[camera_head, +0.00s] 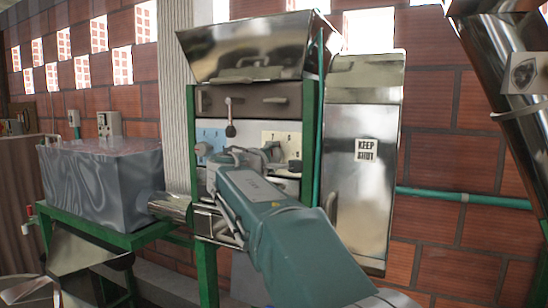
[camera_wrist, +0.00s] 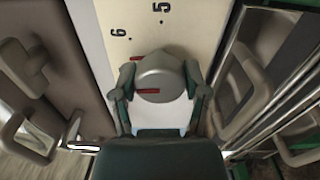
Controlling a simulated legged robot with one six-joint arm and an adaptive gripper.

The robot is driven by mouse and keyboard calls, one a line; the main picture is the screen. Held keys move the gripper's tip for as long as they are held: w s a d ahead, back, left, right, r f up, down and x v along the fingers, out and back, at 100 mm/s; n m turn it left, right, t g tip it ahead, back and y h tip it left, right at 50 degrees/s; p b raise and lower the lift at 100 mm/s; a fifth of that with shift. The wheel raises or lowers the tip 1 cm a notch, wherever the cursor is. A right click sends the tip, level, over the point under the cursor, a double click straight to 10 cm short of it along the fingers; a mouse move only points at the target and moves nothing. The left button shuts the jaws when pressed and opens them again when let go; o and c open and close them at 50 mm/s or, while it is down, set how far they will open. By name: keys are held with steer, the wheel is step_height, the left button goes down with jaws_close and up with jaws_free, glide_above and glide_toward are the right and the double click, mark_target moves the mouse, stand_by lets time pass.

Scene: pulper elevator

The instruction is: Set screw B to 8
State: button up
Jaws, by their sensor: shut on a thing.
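In the wrist view, a round grey knob (camera_wrist: 160,78) with red marks sits on a cream dial plate (camera_wrist: 190,18). The figures 6 and 5 show above it; no 8 is visible there. My gripper (camera_wrist: 161,82) has one finger on each side of the knob and is shut on it. No letter shows on the knob. In the head view, the cream dial plate (camera_head: 285,138) is on the machine's front, with small figures around it. My gripper (camera_head: 245,160) is at its lower left, and my arm hides the knob there.
In the wrist view, grey handles stand close on the left (camera_wrist: 20,65) and right (camera_wrist: 245,90). A steel cabinet (camera_head: 360,180) marked KEEP SHUT is at right.

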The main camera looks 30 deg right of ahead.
steer(key=n, duration=0.4)
steer(key=shift+w+f+n, duration=0.1)
steer(key=shift+f+n, duration=0.05)
steer(key=shift+n, duration=0.25)
steer(key=n, duration=0.3)
steer(key=shift+n, duration=0.3)
steer(key=n, duration=0.4)
steer(key=shift+f+n, duration=0.1)
steer(key=shift+n, duration=2.1)
steer(key=o, duration=1.2)
steer(key=shift+w, duration=0.1)
steer(key=shift+c, duration=0.2)
